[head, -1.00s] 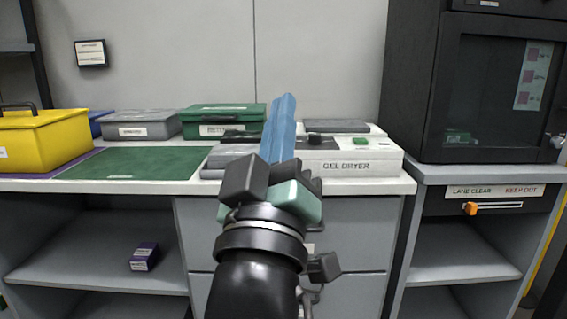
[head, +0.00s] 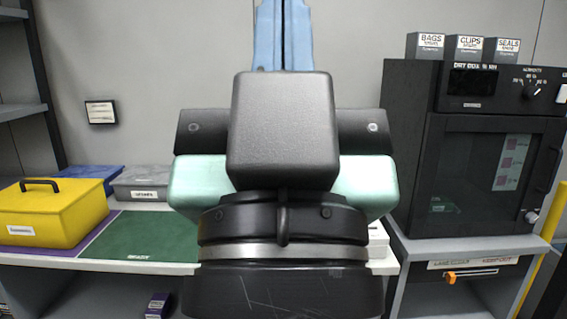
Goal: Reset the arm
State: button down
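My gripper (head: 283,35) is raised in the middle of the head view, pointing up. Its two blue fingers lie side by side with only a thin dark line between them, and nothing shows held in them. The finger ends reach the top edge of the picture. The black and mint-green gripper body and my wrist below it fill the centre and hide most of the bench middle, including nearly all of the gel dryer.
On the left of the bench are a yellow box (head: 52,214), a grey case (head: 145,181) and a green mat (head: 143,237). A black dry cabinet (head: 470,180) with several small boxes on top stands right. A purple box (head: 158,304) lies on the lower shelf.

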notch_tip(320, 180, up, 16)
jog(key=p, duration=1.3)
jog(key=shift+p, duration=0.3)
